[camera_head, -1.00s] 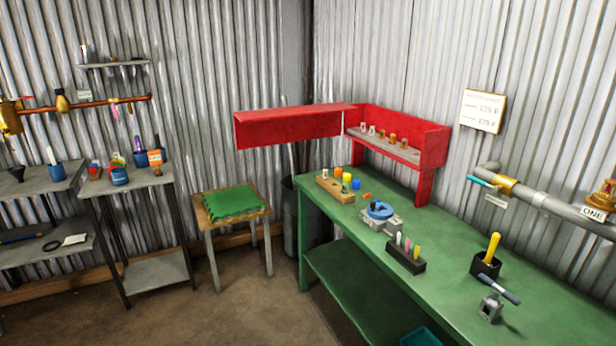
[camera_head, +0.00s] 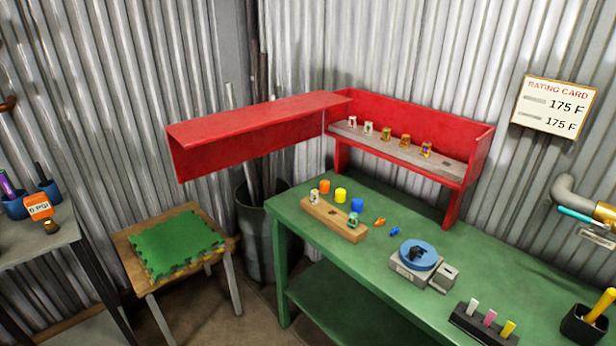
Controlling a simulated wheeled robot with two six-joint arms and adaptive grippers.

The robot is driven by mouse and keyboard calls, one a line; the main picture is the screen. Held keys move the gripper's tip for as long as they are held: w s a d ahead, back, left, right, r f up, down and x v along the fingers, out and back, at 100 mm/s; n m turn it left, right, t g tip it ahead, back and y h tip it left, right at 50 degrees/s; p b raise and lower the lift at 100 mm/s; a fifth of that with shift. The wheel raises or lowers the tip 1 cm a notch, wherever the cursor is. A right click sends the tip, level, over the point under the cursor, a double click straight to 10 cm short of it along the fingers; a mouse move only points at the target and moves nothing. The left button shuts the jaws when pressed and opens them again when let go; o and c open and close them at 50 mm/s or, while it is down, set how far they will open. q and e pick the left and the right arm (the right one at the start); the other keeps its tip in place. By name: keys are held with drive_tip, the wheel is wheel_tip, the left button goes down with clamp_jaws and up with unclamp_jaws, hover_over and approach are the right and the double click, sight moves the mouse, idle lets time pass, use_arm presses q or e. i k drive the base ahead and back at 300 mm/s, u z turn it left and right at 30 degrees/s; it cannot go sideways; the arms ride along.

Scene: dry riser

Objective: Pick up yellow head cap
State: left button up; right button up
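Nothing covers the yellow cap from this view. Neither of my grippers is in view.
A red shelf unit (camera_head: 410,130) with several small fittings stands at the back of the bench, its long red panel (camera_head: 250,135) reaching left. A blue round-topped device (camera_head: 418,255) and a pen holder (camera_head: 485,325) stand nearer. A stool with a green mat (camera_head: 175,245) is left.

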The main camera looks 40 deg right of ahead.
sight(340, 198)
drive_tip(key=i, duration=0.9)
drive_tip(key=z, duration=2.55)
